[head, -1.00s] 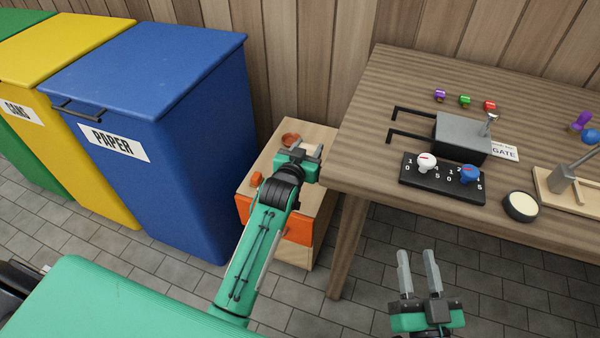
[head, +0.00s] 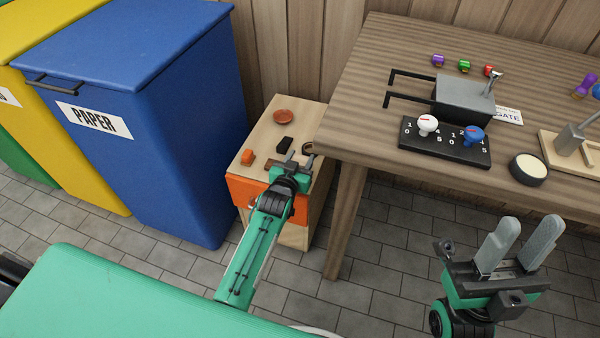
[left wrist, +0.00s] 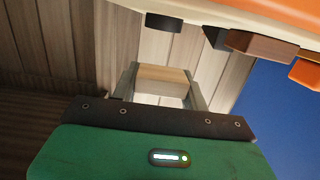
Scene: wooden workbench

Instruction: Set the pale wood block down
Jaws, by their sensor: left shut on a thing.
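The pale wood block (left wrist: 163,80) sits between the two fingers of my left gripper (left wrist: 165,92) in the left wrist view. In the head view my left gripper (head: 297,162) is shut on it over the front right part of a small wooden cabinet (head: 262,130); the block is hard to make out there. I cannot tell the gap between block and cabinet top. My right gripper (head: 520,245) is open and empty, in front of the workbench, fingers pointing up in the picture.
On the cabinet are a terracotta dish (head: 284,117), a black block (head: 285,144), an orange block (head: 248,157), a brown block (head: 273,163) and a dark round item (head: 309,148). The blue paper bin (head: 150,130) stands left, the workbench (head: 350,110) close on the right.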

